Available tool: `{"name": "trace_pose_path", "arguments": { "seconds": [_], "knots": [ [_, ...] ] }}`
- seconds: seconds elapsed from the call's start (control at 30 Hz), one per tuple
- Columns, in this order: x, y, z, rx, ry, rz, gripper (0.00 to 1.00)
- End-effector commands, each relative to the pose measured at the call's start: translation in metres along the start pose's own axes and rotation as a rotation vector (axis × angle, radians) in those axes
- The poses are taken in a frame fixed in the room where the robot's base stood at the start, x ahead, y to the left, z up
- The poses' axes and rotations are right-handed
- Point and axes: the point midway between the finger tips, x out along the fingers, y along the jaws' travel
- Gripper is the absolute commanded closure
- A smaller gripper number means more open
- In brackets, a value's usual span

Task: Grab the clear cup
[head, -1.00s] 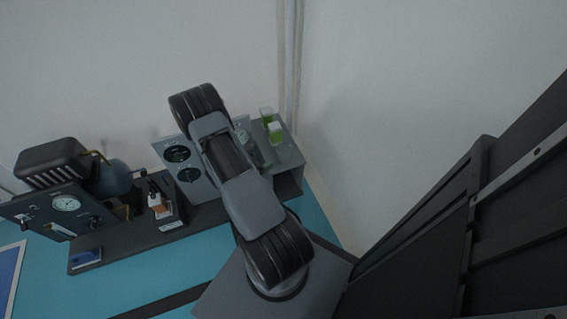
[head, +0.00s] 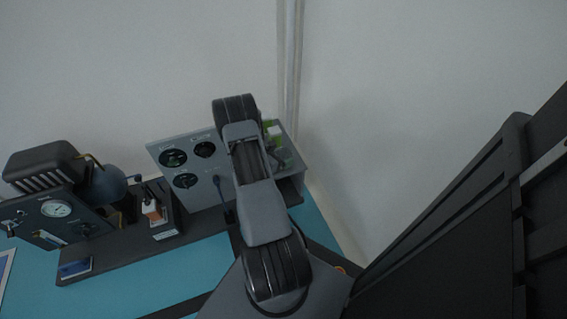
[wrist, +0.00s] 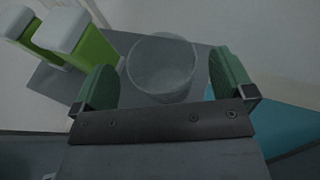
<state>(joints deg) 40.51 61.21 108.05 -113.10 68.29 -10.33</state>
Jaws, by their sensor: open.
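The clear cup (wrist: 161,68) shows in the wrist view as a round, see-through grey cup on top of a grey instrument box. My gripper (wrist: 167,85) is open, with one green finger to the left of the cup and one to the right. The cup appears between or just beyond the fingertips, and I cannot tell how deep it sits between them. No grip on it shows.
Green bottles with pale caps (wrist: 70,38) stand left of the left finger; they also show in the head view (head: 275,137). The grey box with round gauges (head: 205,165) stands against the wall. A dark gauge panel (head: 55,213) and a lamp-like device are at left.

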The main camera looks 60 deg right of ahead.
Motion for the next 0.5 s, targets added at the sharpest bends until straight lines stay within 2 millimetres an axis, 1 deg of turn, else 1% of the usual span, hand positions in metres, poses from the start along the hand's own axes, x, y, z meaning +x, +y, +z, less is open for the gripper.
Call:
{"name": "trace_pose_path", "arguments": {
  "seconds": [0.03, 0.2, 0.5],
  "knots": [
    [0.009, 0.001, -0.004, 0.002, -0.001, -0.001, 0.00],
    [0.023, 0.001, -0.001, 0.001, -0.001, 0.000, 0.00],
    [0.026, 0.001, 0.000, 0.000, 0.000, 0.001, 0.00]
  ]
}}
